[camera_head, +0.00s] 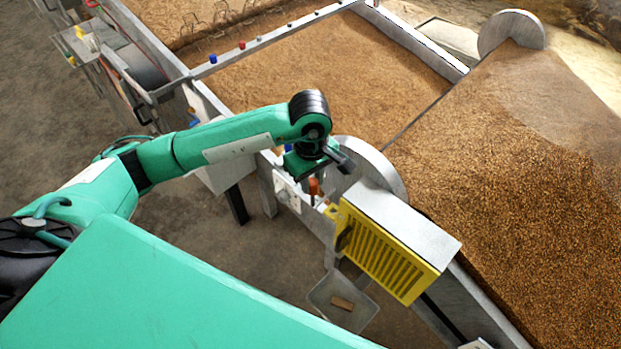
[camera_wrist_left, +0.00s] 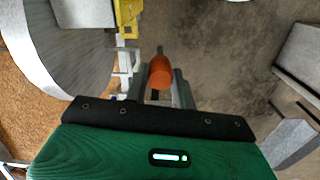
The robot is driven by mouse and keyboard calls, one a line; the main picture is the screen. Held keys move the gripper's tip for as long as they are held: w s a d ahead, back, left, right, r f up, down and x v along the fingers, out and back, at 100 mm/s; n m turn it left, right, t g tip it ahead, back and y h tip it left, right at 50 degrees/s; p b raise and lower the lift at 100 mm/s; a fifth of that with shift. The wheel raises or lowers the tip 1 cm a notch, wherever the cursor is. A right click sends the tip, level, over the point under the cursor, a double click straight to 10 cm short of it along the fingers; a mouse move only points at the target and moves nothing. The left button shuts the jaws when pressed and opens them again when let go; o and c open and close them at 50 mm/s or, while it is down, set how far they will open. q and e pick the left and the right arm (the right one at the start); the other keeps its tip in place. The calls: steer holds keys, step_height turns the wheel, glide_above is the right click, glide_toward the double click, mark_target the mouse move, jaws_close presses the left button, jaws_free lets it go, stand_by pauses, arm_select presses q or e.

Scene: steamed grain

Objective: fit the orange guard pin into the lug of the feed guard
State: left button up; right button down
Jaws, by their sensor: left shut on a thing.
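The orange guard pin (camera_head: 313,187) hangs below my left gripper (camera_head: 318,172) in the head view. In the left wrist view the pin (camera_wrist_left: 160,72) stands between the two grey fingers of my left gripper (camera_wrist_left: 160,88), which is shut on it. The yellow feed guard (camera_head: 385,255) has slots in its face and a grey top. Its small yellow lug (camera_head: 331,211) sticks out at the upper left corner, just right of and below the pin. The guard (camera_wrist_left: 127,14) also shows at the top of the left wrist view. The pin is apart from the lug. My right gripper is not in view.
A round grey end plate (camera_head: 375,160) stands close to the right of my left gripper. A grain bed (camera_head: 330,85) lies behind it, and a grain heap (camera_head: 500,170) is to the right. A grey tray (camera_head: 322,296) sits below the guard. Open floor (camera_head: 235,260) lies to the left.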

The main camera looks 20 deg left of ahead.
arm_select(q)
steer(key=n, duration=0.1)
steer(key=w+n, duration=0.1)
steer(key=n, duration=0.1)
steer(key=f+n, duration=0.1)
steer(key=shift+w+d, duration=0.15)
steer(key=shift+d, duration=0.1)
steer(key=w+d+f+n, duration=0.1)
steer(key=w+f+n, duration=0.2)
steer(key=n, duration=1.4)
steer(key=w+d+f+n, duration=0.2)
steer(key=f+n, duration=0.4)
steer(key=n, duration=1)
steer(key=shift+w+f+n+p, duration=0.4)
steer(key=shift+w, duration=0.35)
steer(key=shift+f, duration=0.1)
